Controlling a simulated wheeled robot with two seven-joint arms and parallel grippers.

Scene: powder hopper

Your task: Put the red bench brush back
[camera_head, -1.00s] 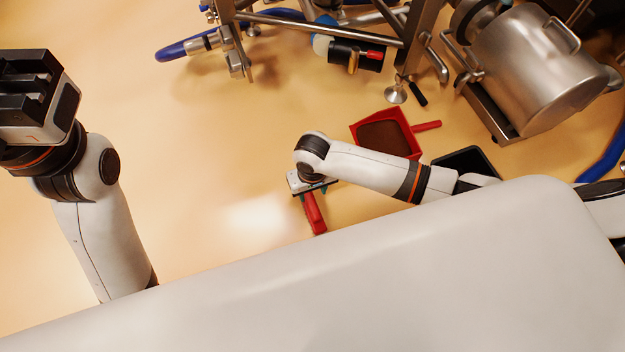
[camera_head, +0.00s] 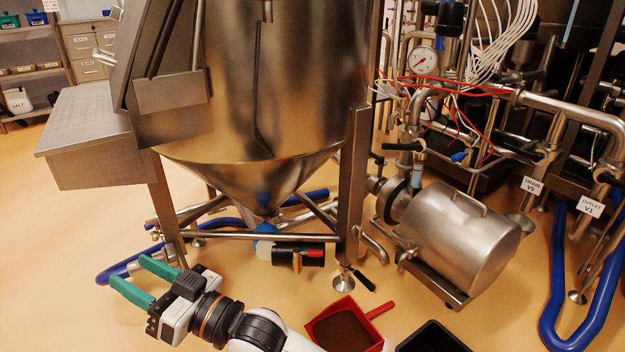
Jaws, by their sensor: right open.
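My right gripper (camera_head: 128,271) is in the lower left of the head view, with its arm coming in from the bottom. Its two green fingers are spread apart and point left, with nothing between them. It is in front of the hopper's left leg and a blue hose. The red bench brush does not show now. A red dustpan (camera_head: 373,311) with brown powder in it lies on the floor at the bottom centre, right of my right arm. My left gripper is out of view.
The steel hopper (camera_head: 265,90) stands on legs ahead, with a steel box (camera_head: 90,140) at its left. A steel motor (camera_head: 465,238) and blue hoses (camera_head: 553,290) are at the right. A black bin (camera_head: 432,338) is beside the dustpan. A shelf (camera_head: 30,50) stands far left, across clear floor.

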